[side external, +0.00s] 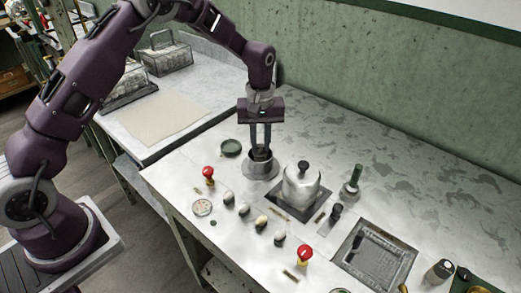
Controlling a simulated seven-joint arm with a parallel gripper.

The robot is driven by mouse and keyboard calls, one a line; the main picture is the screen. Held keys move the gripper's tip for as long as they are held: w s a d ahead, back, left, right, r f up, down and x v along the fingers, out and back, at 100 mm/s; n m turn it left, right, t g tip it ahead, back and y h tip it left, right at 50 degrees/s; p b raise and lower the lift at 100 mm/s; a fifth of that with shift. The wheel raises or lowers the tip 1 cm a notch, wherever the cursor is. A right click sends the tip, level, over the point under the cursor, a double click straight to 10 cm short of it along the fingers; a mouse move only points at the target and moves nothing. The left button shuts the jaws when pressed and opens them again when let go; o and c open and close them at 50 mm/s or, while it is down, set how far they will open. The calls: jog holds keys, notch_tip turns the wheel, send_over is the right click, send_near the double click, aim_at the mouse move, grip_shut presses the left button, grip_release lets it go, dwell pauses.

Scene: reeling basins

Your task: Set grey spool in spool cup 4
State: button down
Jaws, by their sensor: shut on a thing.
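My gripper (261,151) points straight down at the back left of the work table, its fingers shut on a small dark grey thing (260,155), which looks like the grey spool. The fingertips and the spool are at the mouth of a round metal cup (259,170). The cup's wall hides the lower part, so I cannot tell whether the spool touches its bottom. A row of small dark round pieces, some with pale tops, such as this one (261,222), runs along the front. I cannot read which place is spool cup 4.
A lidded metal pot (301,188) stands close right of the cup. A dark green dish (231,147) lies to its left. Red-topped knobs (208,173) (305,252) stand near the front edge. A green-handled tool (352,184) and a square sunken basin (373,256) are farther right.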

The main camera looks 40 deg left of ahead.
jog(key=r, duration=0.5)
jog(key=a+r, duration=0.1)
jog(key=r, duration=0.2)
jog(key=shift+w+r, duration=0.1)
jog(key=shift+r, duration=0.25)
jog(key=a+f, duration=0.7)
jog(key=a, duration=0.4)
jog(key=shift+f, duration=0.1)
jog(key=shift+f, duration=0.5)
jog(key=shift+f, duration=0.1)
jog(key=shift+f, duration=0.35)
jog(key=shift+f, duration=0.1)
dwell(0.5)
jog(key=shift+f, duration=0.15)
